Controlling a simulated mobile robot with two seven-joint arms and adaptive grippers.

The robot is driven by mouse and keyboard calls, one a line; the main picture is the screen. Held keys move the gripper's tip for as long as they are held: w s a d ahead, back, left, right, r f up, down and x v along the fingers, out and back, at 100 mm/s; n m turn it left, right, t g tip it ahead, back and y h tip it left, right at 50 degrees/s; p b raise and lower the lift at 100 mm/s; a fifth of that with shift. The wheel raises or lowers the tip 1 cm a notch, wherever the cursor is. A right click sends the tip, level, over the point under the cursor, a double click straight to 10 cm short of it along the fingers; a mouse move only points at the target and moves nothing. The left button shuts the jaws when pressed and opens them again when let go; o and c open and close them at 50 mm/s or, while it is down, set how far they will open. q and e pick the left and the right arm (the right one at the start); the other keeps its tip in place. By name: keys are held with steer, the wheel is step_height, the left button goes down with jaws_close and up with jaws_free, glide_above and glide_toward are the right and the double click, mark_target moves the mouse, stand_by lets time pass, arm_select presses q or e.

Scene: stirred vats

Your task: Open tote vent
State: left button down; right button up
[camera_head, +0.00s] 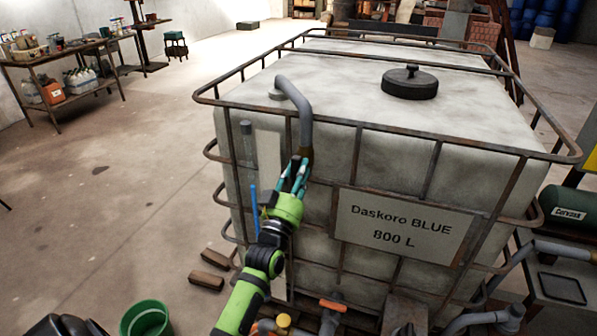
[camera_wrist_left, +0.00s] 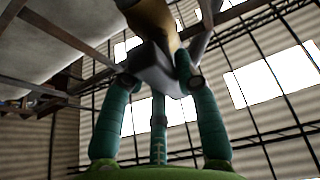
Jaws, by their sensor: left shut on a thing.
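The tote (camera_head: 335,75) is a large whitish tank in a rusty pipe cage, labelled "Daskoro BLUE 800 L". A grey bent vent pipe (camera_head: 297,97) rises from its top near the left corner and hangs down over the front. A brownish end piece (camera_head: 307,154) sits at the pipe's lower end. My left gripper (camera_head: 299,163) reaches up from below and is shut on this end piece. In the left wrist view the teal fingers (camera_wrist_left: 160,88) close around a grey block (camera_wrist_left: 153,68) below a tan part (camera_wrist_left: 150,22). The fingers partly hide it. My right gripper is out of view.
A black round lid (camera_head: 410,82) is on the tote's top. Cage bars (camera_head: 370,126) run close beside my left gripper. A green bucket (camera_head: 147,320) and wooden blocks (camera_head: 207,279) are on the floor at lower left. The floor (camera_head: 150,150) left of the tote is clear.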

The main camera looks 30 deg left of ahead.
arm_select(q)
steer(key=shift+n, duration=0.3)
steer(key=c, duration=0.9)
jaws_free()
steer(key=v, duration=1.2)
